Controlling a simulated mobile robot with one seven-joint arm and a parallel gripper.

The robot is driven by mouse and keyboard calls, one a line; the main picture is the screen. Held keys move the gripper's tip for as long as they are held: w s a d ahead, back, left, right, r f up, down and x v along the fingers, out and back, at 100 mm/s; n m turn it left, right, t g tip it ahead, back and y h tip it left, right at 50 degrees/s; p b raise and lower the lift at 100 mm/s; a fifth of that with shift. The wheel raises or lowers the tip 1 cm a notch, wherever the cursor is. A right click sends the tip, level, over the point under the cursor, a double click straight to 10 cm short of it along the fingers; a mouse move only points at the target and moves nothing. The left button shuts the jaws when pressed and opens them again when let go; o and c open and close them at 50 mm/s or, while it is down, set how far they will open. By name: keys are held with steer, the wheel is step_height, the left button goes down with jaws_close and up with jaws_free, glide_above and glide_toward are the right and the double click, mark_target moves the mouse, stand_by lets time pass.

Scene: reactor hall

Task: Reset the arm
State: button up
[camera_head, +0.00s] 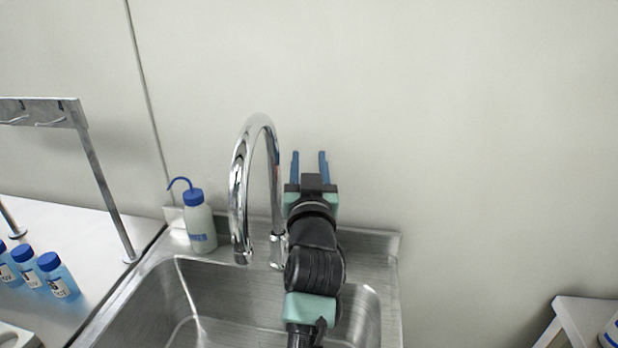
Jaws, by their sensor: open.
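My gripper (309,160) is at the end of my arm, raised over the back of the steel sink. Its two blue fingers are spread apart with nothing between them, and the pale wall shows behind them. My arm reaches up from the bottom of the picture across the sink and hides part of the basin and its back rim.
A chrome tap (239,185) arches close to the left of my gripper. A wash bottle (199,222) stands on the left back corner of the sink (385,243). Several blue-capped bottles (57,277) and a metal rack (100,190) stand left. A white stand (585,318) is lower right.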

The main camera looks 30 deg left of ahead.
steer(key=shift+r, duration=0.15)
stand_by(0.3)
steer(key=s+d+r+m+t+h+p, duration=0.1)
steer(key=s+d+r, duration=0.3)
steer(key=r, duration=0.6)
steer(key=s+d+r+m+t+h+p, duration=0.1)
steer(key=s+d+r+t+p, duration=0.3)
steer(key=d+r, duration=0.5)
steer(key=s+d+r+m+t+h+p, duration=0.1)
steer(key=s+d+r, duration=0.5)
steer(key=r, duration=0.7)
steer(key=shift+s+d+t+h+p, duration=0.2)
steer(key=shift+d+t+h+p, duration=0.2)
steer(key=shift+t+h+p, duration=0.45)
steer(key=shift+o, duration=0.7)
steer(key=s+d+r+m+t+h+p, duration=0.1)
steer(key=s+d+r+t+h, duration=0.1)
steer(key=s+d+r+h, duration=0.2)
steer(key=s+d+r, duration=0.1)
steer(key=s+r, duration=0.2)
steer(key=s, duration=0.2)
steer(key=shift+m, duration=0.4)
steer(key=shift+s+t, duration=0.25)
